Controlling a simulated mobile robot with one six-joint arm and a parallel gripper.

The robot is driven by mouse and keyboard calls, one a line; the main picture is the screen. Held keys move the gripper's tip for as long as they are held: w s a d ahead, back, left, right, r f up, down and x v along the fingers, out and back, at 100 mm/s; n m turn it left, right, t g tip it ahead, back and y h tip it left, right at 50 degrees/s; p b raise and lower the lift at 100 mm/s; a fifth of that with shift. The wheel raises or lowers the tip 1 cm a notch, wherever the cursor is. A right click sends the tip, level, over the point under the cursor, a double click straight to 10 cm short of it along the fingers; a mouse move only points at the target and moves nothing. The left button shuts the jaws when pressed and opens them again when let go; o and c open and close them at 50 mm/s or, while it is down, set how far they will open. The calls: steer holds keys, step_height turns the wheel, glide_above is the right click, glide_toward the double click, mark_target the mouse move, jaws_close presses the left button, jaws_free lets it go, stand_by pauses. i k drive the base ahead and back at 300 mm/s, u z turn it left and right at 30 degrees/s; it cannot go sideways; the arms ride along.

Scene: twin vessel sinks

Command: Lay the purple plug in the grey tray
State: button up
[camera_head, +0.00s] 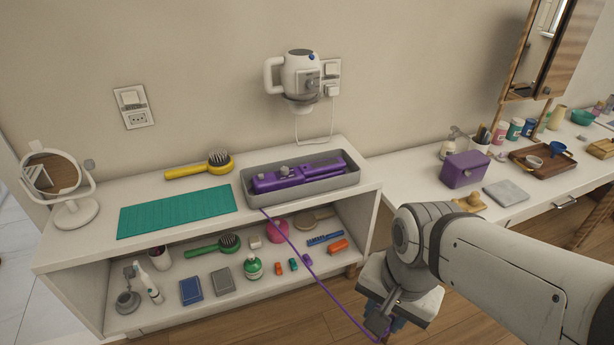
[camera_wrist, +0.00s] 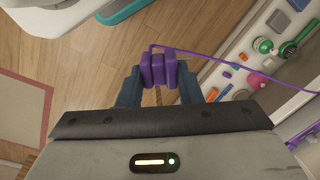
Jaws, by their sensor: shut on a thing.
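The purple plug (camera_wrist: 158,68) is between the two blue fingers of my gripper (camera_wrist: 158,88) in the wrist view, and the gripper is shut on it. Its purple cord (camera_head: 298,250) runs up to the grey tray (camera_head: 312,193) on the white unit. A purple hair straightener (camera_head: 295,176) lies in the tray. In the head view my gripper (camera_head: 378,322) is low at the right, in front of the unit and below its top, well apart from the tray. My wrist hides most of the plug there.
A teal mat (camera_head: 176,211) and a yellow brush (camera_head: 198,167) lie left of the tray. The open shelf below holds a green bottle (camera_head: 253,267) and several small things. A white hair dryer (camera_head: 298,76) hangs on the wall above. A purple box (camera_head: 465,169) stands on the right counter.

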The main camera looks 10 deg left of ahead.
mark_target(330, 185)
steer(key=z, duration=0.05)
steer(key=i, duration=1)
steer(key=u, duration=0.05)
